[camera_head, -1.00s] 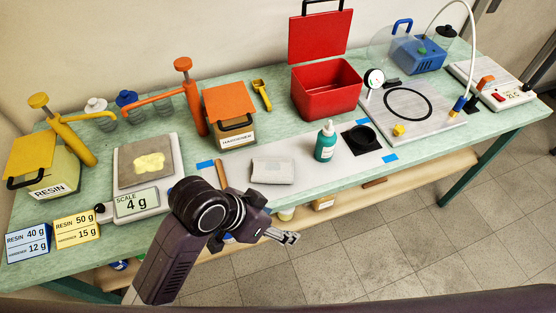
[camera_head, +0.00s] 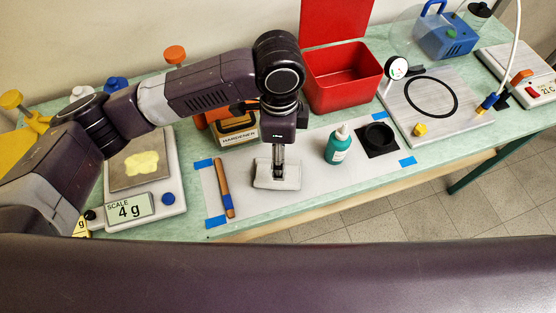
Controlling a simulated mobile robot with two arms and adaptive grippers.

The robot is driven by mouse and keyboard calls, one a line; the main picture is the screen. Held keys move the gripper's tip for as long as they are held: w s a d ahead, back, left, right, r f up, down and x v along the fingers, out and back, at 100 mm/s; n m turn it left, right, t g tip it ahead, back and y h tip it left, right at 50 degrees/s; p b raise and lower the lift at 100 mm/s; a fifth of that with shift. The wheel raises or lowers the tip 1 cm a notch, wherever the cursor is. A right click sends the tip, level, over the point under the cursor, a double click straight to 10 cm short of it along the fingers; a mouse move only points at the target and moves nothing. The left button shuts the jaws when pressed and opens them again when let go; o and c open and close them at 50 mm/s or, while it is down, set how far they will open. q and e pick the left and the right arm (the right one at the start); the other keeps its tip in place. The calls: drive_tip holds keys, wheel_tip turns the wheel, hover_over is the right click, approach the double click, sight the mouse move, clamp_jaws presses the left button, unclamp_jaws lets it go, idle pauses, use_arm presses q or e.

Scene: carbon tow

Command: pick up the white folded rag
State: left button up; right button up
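The white folded rag (camera_head: 290,182) lies flat on the pale sheet on the bench, left of the green bottle. My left arm comes in from the left and reaches over the bench. My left gripper (camera_head: 278,164) points straight down at the middle of the rag, with its fingertips at or just above the cloth. The fingers look narrow from here, and I cannot tell whether they are apart or closed on the cloth. The gripper hides part of the rag's middle and far edge. My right gripper is not in view.
A wooden-handled tool (camera_head: 224,187) lies just left of the rag. The hardener box (camera_head: 238,137) and red bin (camera_head: 345,87) are behind. The scale (camera_head: 175,178) stands left.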

use_arm(q)
drive_tip(key=shift+w+a, duration=0.2)
drive_tip(key=shift+w, duration=0.05)
drive_tip(key=shift+f, duration=0.35)
drive_tip(key=f, duration=0.2)
drive_tip(key=f+p, duration=0.1)
drive_tip(key=f, duration=0.1)
drive_tip(key=s+f+p, duration=0.1)
drive_tip(key=f, duration=0.1)
drive_tip(key=shift+a+f, duration=0.1)
drive_tip(key=shift+a, duration=0.05)
drive_tip(key=shift+f, duration=0.3)
drive_tip(key=shift+c, duration=0.4)
drive_tip(key=c, duration=1.1)
drive_tip(key=shift+r, duration=0.1)
